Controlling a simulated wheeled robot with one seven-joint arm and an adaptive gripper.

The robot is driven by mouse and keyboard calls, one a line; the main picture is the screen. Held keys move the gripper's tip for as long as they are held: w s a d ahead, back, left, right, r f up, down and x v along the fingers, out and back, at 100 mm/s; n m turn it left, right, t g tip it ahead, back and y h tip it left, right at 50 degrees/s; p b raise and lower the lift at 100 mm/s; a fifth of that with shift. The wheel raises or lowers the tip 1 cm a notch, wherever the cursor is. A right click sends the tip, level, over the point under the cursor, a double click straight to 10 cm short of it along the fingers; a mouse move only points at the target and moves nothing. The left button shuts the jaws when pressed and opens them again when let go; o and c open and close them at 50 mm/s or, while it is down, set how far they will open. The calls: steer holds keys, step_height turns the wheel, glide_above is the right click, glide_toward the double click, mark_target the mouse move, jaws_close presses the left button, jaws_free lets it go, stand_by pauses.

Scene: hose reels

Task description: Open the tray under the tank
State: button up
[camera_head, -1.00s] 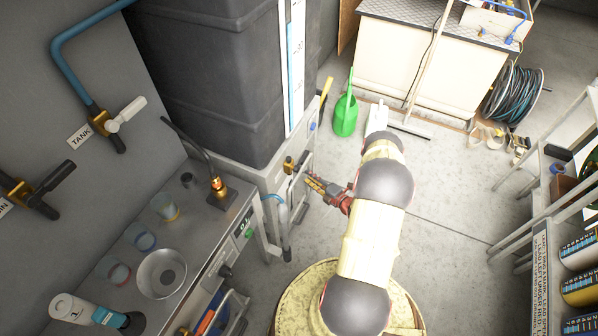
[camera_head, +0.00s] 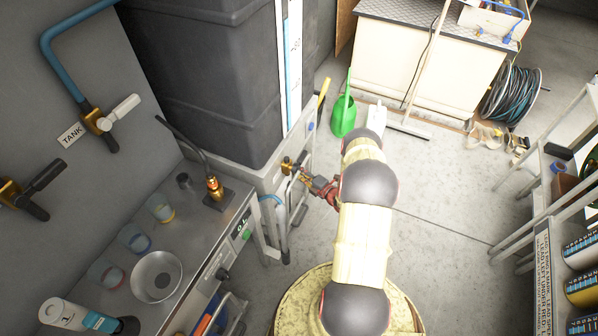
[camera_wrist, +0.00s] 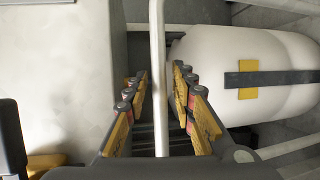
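The large dark grey tank (camera_head: 215,85) stands on a pale stand (camera_head: 268,178) at the left. A light handle bar (camera_head: 291,197) shows at the stand's front, partly covered by my gripper (camera_head: 294,171). In the wrist view, a pale bar (camera_wrist: 158,70) runs between the two yellow-padded fingers of my gripper (camera_wrist: 160,95). The fingers are apart, with a gap on each side of the bar. The tray itself cannot be clearly made out under the tank.
In the wrist view, a pale rounded body (camera_wrist: 210,65) with a dark strap lies right of the fingers. A steel counter (camera_head: 200,240) is at the lower left. Open floor (camera_head: 450,185) lies to the right.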

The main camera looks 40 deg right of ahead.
jaws_close()
stand_by(0.6)
